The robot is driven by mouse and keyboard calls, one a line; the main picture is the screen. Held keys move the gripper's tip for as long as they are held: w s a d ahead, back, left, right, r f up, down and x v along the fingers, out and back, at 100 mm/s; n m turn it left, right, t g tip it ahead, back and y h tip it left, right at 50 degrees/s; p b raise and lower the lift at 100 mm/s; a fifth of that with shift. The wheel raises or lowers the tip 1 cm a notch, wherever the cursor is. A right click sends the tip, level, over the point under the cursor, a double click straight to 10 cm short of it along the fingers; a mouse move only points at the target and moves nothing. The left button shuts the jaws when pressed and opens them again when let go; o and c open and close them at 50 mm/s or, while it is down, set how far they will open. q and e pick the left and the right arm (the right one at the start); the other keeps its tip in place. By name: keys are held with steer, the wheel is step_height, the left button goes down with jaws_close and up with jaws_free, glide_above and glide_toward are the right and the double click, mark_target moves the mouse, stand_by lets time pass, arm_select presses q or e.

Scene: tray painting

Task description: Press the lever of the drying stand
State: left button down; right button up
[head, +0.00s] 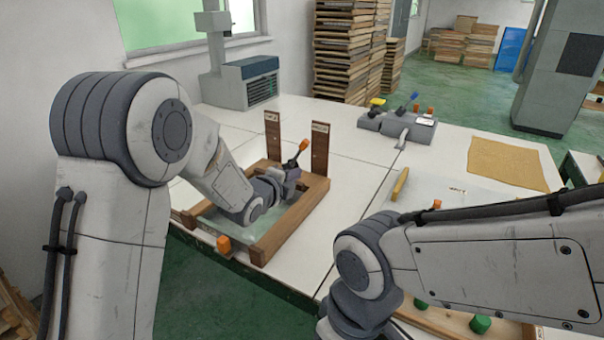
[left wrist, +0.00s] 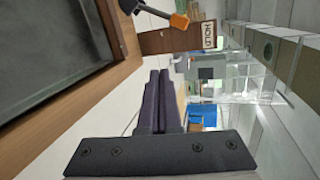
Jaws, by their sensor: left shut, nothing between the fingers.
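The drying stand is a low wooden frame (head: 290,222) around a grey-green sheet, with two dark upright boards (head: 319,150) at its back. Its lever (head: 302,147), dark with an orange tip, rises near the back right corner. In the left wrist view the lever (left wrist: 178,20) shows at the top, beside a board (left wrist: 180,40) with a label. My left gripper (head: 292,174) is over the right side of the frame, just below the lever in the picture. Its fingers (left wrist: 160,90) are shut and empty, apart from the lever in the wrist view. My right gripper is out of view.
An orange knob (head: 223,243) sits at the frame's front. A grey device (head: 397,126) with small coloured handles stands at the table's back. A tan sheet (head: 508,164) lies at the right. A yellow bar (head: 400,184) lies nearer. The white table between is mostly clear.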

mark_target(298, 153)
arm_select(q)
steer(key=w+a+f+m+t, duration=0.1)
steer(key=w+a+m+h+b, duration=0.1)
steer(key=m, duration=0.1)
steer(key=w+a+f+m+t+h+b, duration=0.1)
steer(key=w+m, duration=0.1)
steer(key=shift+f+t, duration=0.3)
steer(key=shift+f, duration=0.05)
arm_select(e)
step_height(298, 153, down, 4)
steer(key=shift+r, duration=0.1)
arm_select(q)
steer(key=x, duration=1)
steer(key=shift+r, duration=0.1)
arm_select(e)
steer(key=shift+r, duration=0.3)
arm_select(q)
steer(key=shift+d, duration=0.1)
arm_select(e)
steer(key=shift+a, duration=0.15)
